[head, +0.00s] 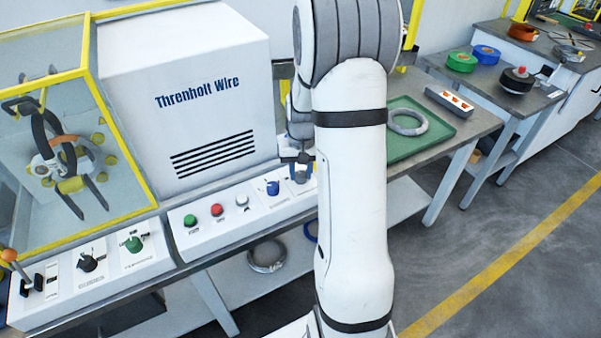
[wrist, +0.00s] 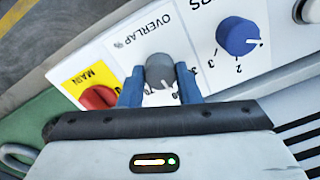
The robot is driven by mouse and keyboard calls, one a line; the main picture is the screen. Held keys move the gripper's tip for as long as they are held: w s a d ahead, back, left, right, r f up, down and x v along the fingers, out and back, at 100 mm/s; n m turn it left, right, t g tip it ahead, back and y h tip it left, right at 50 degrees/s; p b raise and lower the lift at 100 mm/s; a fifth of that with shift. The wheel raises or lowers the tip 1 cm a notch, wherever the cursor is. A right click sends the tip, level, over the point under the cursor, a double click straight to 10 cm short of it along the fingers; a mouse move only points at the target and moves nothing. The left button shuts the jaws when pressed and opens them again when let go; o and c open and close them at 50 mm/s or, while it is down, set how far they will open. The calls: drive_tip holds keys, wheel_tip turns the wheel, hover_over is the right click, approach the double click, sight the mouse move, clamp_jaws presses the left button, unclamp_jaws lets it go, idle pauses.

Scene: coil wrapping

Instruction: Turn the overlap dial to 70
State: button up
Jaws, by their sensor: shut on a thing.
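The overlap dial is a grey round knob (wrist: 159,72) on a white plate marked "OVERLAP %" in the wrist view. My gripper (wrist: 158,86) has its two blue fingers on either side of the knob and is shut on it. The scale numbers around the knob are mostly hidden by the fingers, so I cannot read its setting. In the head view the grey knob (head: 300,176) shows at the right part of the control panel, partly hidden by my gripper (head: 297,158) and arm.
A blue dial (wrist: 238,37) is on one side of the overlap dial and a red main switch (wrist: 98,97) on the other. The panel (head: 190,240) also carries green, red and white buttons. A green tray (head: 425,144) with a wire coil (head: 424,125) lies on the bench beyond my arm.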

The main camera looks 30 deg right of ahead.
sight(301, 174)
drive_tip(key=m+b, duration=0.1)
drive_tip(key=m, duration=0.5)
drive_tip(key=shift+m, duration=0.3)
drive_tip(key=m, duration=0.6)
drive_tip(key=shift+b, duration=0.35)
drive_tip(key=shift+m, duration=0.3)
drive_tip(key=o, duration=1)
drive_tip(key=shift+r, duration=0.1)
wheel_tip(301, 174, up, 8)
drive_tip(key=shift+s+f, duration=0.1)
drive_tip(key=shift+f, duration=0.05)
